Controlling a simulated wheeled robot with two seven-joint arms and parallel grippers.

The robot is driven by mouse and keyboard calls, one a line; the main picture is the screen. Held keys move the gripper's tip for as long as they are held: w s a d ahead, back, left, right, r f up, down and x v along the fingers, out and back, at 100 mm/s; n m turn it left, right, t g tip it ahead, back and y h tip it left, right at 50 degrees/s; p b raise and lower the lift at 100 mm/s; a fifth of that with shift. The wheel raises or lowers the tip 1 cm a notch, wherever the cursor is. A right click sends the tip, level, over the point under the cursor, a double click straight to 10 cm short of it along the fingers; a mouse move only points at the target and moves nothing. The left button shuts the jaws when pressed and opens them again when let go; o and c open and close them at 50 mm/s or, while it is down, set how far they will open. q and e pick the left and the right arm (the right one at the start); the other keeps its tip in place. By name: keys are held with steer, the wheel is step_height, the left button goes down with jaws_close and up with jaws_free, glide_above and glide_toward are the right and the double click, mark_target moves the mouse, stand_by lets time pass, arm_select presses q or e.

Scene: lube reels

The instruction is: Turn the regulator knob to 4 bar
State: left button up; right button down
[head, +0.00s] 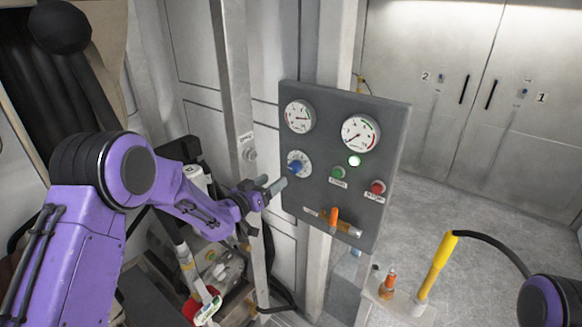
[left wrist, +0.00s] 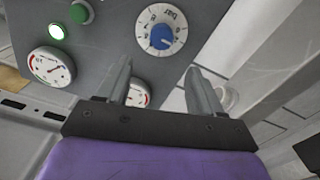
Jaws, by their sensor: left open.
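The regulator knob (head: 295,168) is blue on a white numbered dial, on the left of the grey control panel (head: 331,190). In the left wrist view the knob (left wrist: 162,37) sits on its dial marked "bar", seen upside down; I cannot surely read its setting. My left gripper (head: 272,187) is just left of and slightly below the knob in the head view. In the left wrist view its jaws (left wrist: 159,66) are open and empty, fingers apart, with the knob ahead between their directions; they do not appear to touch it. My right gripper is not in view.
Two gauges (head: 299,116) (head: 361,133) sit above the knob. Below are a lit green lamp (head: 354,160), green button (head: 338,173), red button (head: 377,187) and orange valve lever (head: 334,217). A metal post (head: 237,110) stands close to my left arm. A yellow nozzle (head: 437,265) stands lower right.

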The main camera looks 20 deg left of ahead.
mark_target(292, 169)
arm_select(q)
steer(key=p+x, duration=0.1)
steer(key=x, duration=0.2)
steer(key=p+x, duration=0.1)
steer(key=x, duration=0.4)
steer(key=shift+w+d+f+p, duration=0.15)
steer(key=shift+w+f+p, duration=0.15)
steer(key=shift+p, duration=0.1)
steer(key=shift+w+d, duration=0.15)
steer(key=shift+w, duration=0.4)
steer(key=c, duration=1.1)
